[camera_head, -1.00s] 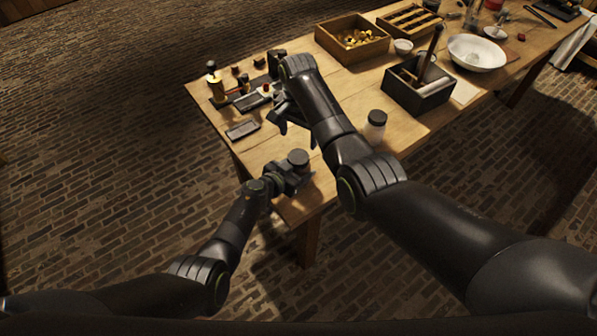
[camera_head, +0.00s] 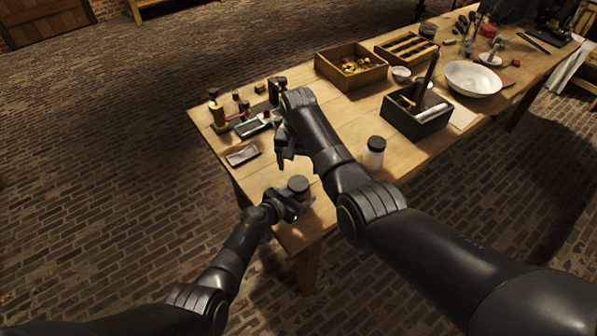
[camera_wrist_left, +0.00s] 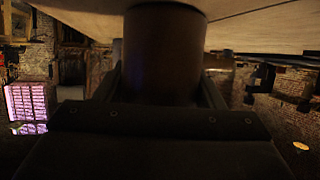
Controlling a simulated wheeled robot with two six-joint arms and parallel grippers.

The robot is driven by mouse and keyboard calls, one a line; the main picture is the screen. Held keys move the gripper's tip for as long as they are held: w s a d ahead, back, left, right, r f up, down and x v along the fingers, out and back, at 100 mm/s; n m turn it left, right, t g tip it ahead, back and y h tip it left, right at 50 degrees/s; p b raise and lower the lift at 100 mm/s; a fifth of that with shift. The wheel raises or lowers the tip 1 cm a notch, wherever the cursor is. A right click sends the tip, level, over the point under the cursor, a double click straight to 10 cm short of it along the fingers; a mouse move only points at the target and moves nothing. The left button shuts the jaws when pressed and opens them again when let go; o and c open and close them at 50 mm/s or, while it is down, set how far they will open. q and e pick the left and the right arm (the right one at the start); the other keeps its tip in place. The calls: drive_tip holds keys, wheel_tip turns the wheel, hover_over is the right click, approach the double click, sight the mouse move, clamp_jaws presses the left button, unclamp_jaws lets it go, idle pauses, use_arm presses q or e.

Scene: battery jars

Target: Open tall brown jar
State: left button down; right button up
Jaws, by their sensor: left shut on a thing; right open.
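The tall brown jar, with a dark round lid (camera_head: 298,184), stands near the table's front left corner. My left gripper (camera_head: 290,203) is shut around its body, below the lid. In the left wrist view the brown jar body (camera_wrist_left: 163,55) fills the space between the two fingers. My right gripper (camera_head: 284,146) is open and empty above the table, behind the jar, partly hidden by its own arm. The jar's lid is on top in the head view.
A white jar with a dark lid (camera_head: 374,152) stands right of my right forearm. A dark open box (camera_head: 417,122), a wooden box of brass pieces (camera_head: 351,68) and a white bowl (camera_head: 473,79) stand farther back. Small tools and a flat tray (camera_head: 242,154) lie at left.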

sight(299, 183)
drive_tip(key=shift+f, duration=3.3)
drive_tip(key=shift+c, duration=0.3)
drive_tip(key=c, duration=0.9)
drive_tip(key=shift+n, duration=1.5)
drive_tip(key=shift+c, duration=0.2)
drive_tip(key=shift+r, duration=0.1)
drive_tip(key=shift+r, duration=1)
